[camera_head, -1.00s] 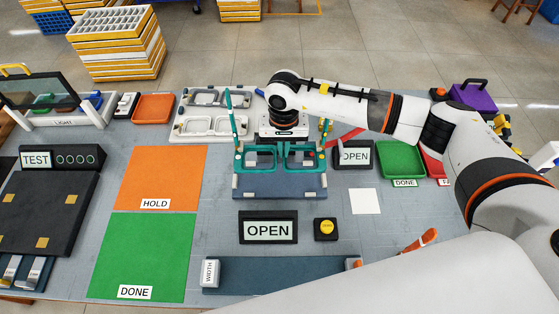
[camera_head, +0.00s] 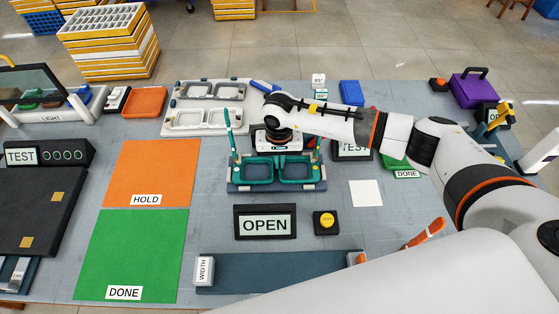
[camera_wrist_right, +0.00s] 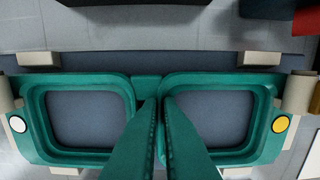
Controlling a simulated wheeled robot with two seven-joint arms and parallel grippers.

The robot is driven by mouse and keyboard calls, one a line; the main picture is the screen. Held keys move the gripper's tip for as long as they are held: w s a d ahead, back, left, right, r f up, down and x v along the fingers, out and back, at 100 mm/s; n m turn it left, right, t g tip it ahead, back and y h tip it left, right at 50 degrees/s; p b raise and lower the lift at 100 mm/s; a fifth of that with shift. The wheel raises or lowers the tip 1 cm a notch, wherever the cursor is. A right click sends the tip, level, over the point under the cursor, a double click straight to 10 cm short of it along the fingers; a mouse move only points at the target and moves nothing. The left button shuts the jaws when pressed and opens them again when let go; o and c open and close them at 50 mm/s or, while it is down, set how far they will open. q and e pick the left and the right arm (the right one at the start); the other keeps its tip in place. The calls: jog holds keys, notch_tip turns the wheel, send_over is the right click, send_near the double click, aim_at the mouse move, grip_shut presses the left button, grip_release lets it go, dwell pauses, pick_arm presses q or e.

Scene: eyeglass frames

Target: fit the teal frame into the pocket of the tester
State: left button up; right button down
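The teal frame (camera_head: 277,171) lies flat over the blue-grey block (camera_head: 268,188) of the tester, with its temples standing up. In the right wrist view the frame (camera_wrist_right: 147,82) lies among pale posts (camera_wrist_right: 38,58) at its edges, and the block's floor shows through both lens openings. I cannot tell whether it is fully seated. My right gripper (camera_wrist_right: 160,100) reaches down at the bridge, its two fingers close together there. It appears shut on the frame; the exact contact is hidden. My left gripper is not in view.
An OPEN display (camera_head: 265,225) and a yellow button (camera_head: 325,221) stand in front of the block. A display reading TEST (camera_head: 354,148) is beside it, partly covered by my arm. The orange HOLD mat (camera_head: 151,170) and green DONE mat (camera_head: 132,250) are empty at left.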

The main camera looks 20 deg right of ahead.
jog(key=shift+f, duration=0.15)
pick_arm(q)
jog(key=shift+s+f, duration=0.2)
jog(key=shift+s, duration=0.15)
pick_arm(e)
jog(key=c, duration=1.6)
grip_release()
